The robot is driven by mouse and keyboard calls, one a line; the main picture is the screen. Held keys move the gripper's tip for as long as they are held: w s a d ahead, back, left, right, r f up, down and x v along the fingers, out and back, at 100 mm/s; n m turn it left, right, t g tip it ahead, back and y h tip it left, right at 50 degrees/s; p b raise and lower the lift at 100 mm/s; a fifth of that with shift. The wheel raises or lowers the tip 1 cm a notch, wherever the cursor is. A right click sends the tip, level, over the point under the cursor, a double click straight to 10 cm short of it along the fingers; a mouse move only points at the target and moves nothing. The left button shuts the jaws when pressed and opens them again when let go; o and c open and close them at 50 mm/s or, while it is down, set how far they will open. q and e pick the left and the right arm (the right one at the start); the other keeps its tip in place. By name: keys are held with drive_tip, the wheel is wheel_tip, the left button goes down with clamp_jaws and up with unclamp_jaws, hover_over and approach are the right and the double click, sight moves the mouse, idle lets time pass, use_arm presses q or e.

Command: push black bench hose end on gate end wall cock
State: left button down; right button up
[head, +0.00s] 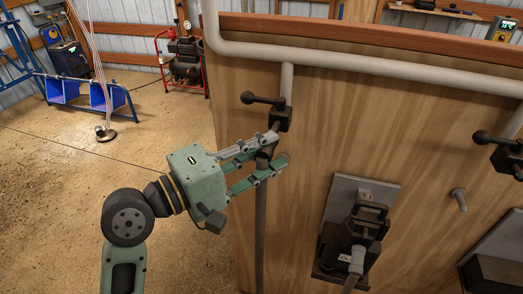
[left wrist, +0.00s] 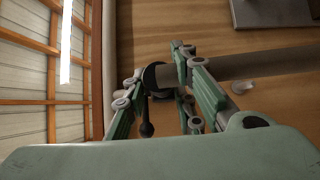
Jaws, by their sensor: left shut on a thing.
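A dark wall cock (head: 282,117) with a ball-ended lever sits on a grey drop pipe near the left end of the wooden wall. My left gripper (head: 274,152) is shut on the black hose end (head: 265,158) just below the cock's outlet. The hose (head: 260,235) hangs straight down from the gripper along the wall. In the left wrist view the hose (left wrist: 245,66) runs between the fingers toward the dark cock (left wrist: 158,76). The end lines up closely with the outlet, but the fingers hide whether it is on it. My right gripper is out of view.
A second cock (head: 508,152) is on the wall at the right. A black latch-like fitting (head: 352,240) on a grey plate and a short peg (head: 458,199) stick out below. A grey pipe (head: 370,65) runs along the wall top. Open floor lies left.

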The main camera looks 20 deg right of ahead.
use_arm(q)
drive_tip(key=shift+p, duration=0.3)
idle(0.7)
drive_tip(key=shift+p, duration=0.35)
drive_tip(key=shift+w+d, duration=0.15)
drive_tip(key=shift+w, duration=0.05)
idle(0.4)
drive_tip(key=shift+w+d, duration=0.45)
drive_tip(key=shift+w, duration=0.2)
drive_tip(key=shift+w+d, duration=0.4)
drive_tip(key=shift+w, duration=0.2)
drive_tip(key=c, duration=1.4)
unclamp_jaws()
